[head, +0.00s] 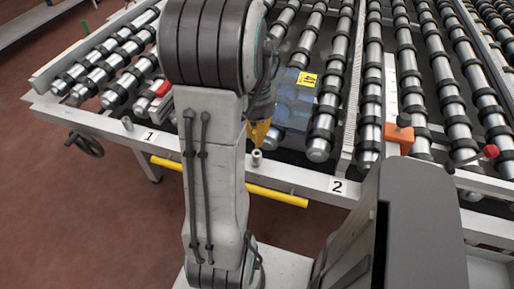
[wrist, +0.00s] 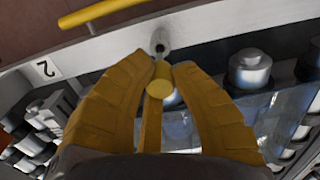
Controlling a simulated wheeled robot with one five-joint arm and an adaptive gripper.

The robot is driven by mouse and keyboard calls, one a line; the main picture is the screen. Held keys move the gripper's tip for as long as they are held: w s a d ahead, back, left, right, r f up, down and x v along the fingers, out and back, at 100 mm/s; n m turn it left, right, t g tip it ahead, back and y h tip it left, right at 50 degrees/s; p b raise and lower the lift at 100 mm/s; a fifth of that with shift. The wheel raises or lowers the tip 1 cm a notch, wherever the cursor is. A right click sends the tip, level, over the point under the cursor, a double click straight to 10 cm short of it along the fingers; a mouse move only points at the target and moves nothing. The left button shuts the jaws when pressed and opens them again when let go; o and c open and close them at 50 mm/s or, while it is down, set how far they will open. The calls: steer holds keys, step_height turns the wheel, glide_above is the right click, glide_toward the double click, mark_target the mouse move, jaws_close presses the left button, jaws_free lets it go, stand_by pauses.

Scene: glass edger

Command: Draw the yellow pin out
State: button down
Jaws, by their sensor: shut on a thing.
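The yellow pin (wrist: 160,92) shows in the wrist view as a round yellow end between my fingers. A thin grey shaft runs from it toward a grey socket (wrist: 161,41) on the white front rail; I cannot tell how deep the shaft sits. The socket also shows in the head view (head: 257,158), just below my gripper. My gripper (wrist: 160,75) has yellow fingers shut on the pin. In the head view my gripper (head: 258,132) is partly hidden by my arm, and the pin cannot be made out there.
The rail carries plates "1" (head: 150,136) and "2" (head: 338,186). A yellow bar (head: 277,195) runs below it. Rollers (head: 325,120) and a glass sheet with a yellow label (head: 307,79) lie behind. An orange block (head: 399,135) stands to the right. Another post (head: 127,124) is at the left.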

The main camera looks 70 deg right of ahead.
steer(key=shift+r, duration=0.4)
steer(key=shift+r+p, duration=1.85)
steer(key=shift+r, duration=0.15)
